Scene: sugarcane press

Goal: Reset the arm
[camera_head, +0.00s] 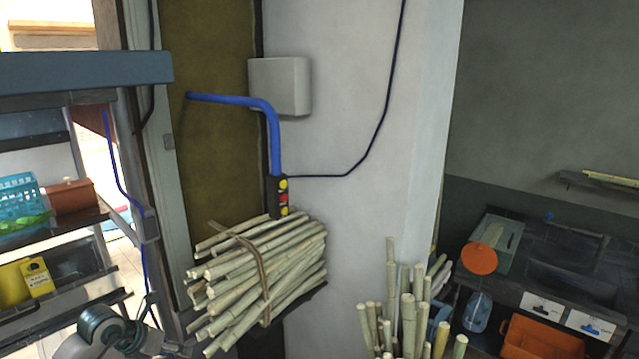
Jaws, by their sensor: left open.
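My left gripper (146,335) shows at the bottom left, cut by the lower edge of the head view. It is dark and small in the picture, and its jaws are open with nothing visible between them. It is in front of the shelf's lower right corner, left of the tied bundle of sugarcane (262,272) and apart from it as far as I can tell. My right gripper is out of view.
A shelf (85,72) with a blue basket (18,202) stands at left. A blue pipe (240,100) carries a button box (279,197) above the bundle. Upright canes (408,310) stand at bottom centre. A dark counter (590,235) with an orange crate (535,338) below is at right.

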